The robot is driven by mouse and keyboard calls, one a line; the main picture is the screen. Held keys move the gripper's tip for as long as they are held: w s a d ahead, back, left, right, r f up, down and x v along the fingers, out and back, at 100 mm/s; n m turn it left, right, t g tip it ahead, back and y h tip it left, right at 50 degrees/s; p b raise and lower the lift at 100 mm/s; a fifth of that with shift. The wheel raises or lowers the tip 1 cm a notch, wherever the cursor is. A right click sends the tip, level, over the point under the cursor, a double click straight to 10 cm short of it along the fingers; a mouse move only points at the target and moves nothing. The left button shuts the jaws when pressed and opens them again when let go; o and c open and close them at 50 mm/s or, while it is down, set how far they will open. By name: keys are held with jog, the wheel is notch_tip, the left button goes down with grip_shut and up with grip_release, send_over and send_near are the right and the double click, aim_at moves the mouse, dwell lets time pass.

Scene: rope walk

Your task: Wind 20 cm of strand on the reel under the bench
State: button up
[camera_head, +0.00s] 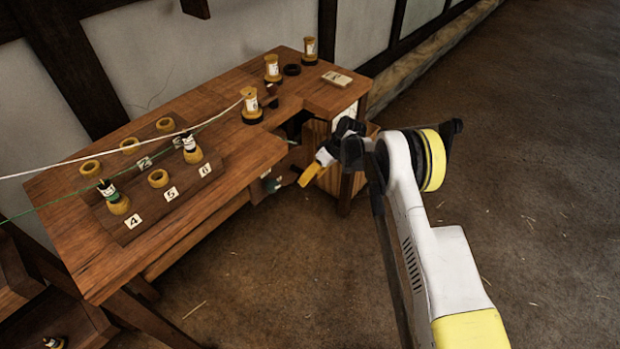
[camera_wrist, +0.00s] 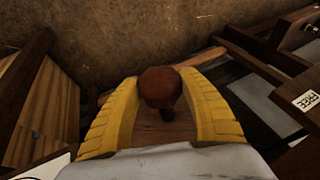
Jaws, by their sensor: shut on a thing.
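My gripper (camera_wrist: 160,98) has its yellow fingers closed on both sides of a round reddish-brown knob (camera_wrist: 160,84) in the wrist view. The knob seems to be a handle on a dark stem. In the head view my gripper (camera_head: 312,172) reaches under the right front of the bench (camera_head: 225,115). A dark part with a bit of green (camera_head: 271,184) shows under the bench beside my gripper; I cannot make out the reel clearly. A green strand (camera_head: 50,204) and a white strand (camera_head: 90,159) run across the bench from the left.
Spools (camera_head: 272,70) stand along the back of the bench. A numbered board (camera_head: 150,222) holds rings and two bobbins. A wooden box (camera_head: 341,187) stands close to my gripper at the bench's right end. A "FREE" label (camera_wrist: 313,100) shows in the wrist view. Floor at right is open.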

jog(key=shift+y, duration=0.3)
jog(key=o, duration=1.2)
jog(key=v, duration=1.2)
jog(key=shift+w, duration=0.2)
